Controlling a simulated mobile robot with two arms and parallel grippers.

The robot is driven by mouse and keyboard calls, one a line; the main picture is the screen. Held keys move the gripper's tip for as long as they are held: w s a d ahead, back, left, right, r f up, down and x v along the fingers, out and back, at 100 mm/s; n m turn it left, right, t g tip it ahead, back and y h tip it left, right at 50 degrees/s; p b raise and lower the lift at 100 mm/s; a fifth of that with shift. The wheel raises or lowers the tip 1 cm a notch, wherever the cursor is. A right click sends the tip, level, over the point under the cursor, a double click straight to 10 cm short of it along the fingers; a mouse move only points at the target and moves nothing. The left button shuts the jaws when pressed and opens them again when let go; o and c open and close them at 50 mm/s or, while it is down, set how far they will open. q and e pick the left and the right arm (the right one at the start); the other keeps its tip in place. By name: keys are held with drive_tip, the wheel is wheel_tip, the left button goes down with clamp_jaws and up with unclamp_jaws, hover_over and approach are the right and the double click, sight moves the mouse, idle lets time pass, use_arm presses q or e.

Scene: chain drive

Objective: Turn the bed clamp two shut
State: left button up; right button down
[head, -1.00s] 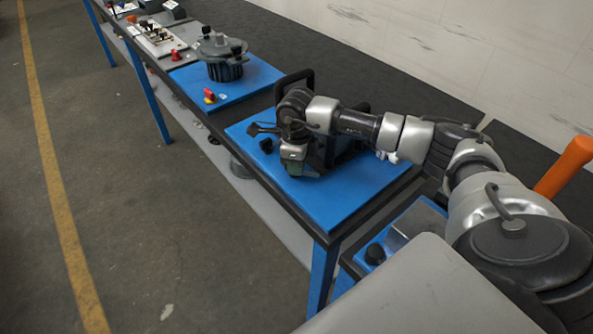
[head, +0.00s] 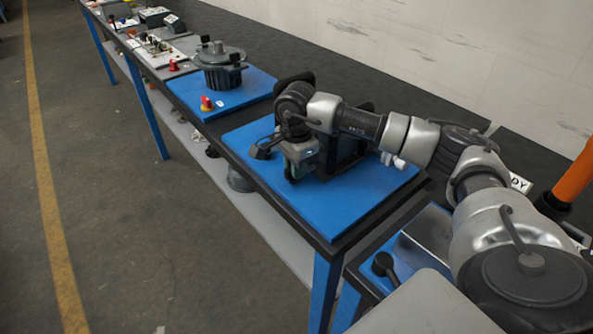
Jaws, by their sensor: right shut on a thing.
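My right gripper (head: 288,160) is over the near edge of a blue mat, low against a dark machine (head: 345,150). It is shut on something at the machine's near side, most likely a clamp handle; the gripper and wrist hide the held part. A black knob or lever (head: 262,150) shows just left of the gripper. I cannot tell which clamp is bed clamp two, or how far it is turned. My left gripper is not in view.
The blue mat (head: 355,205) is clear in front of the machine. An orange post (head: 575,180) rises at the right. The floor left of the bench is open.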

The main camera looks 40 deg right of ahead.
drive_tip(key=shift+w+r+n, duration=0.1)
drive_tip(key=shift+n, duration=0.5)
drive_tip(key=c, duration=1.1)
unclamp_jaws()
wheel_tip(320, 180, up, 11)
drive_tip(key=shift+f+b, duration=0.15)
drive_tip(key=shift+b, duration=0.4)
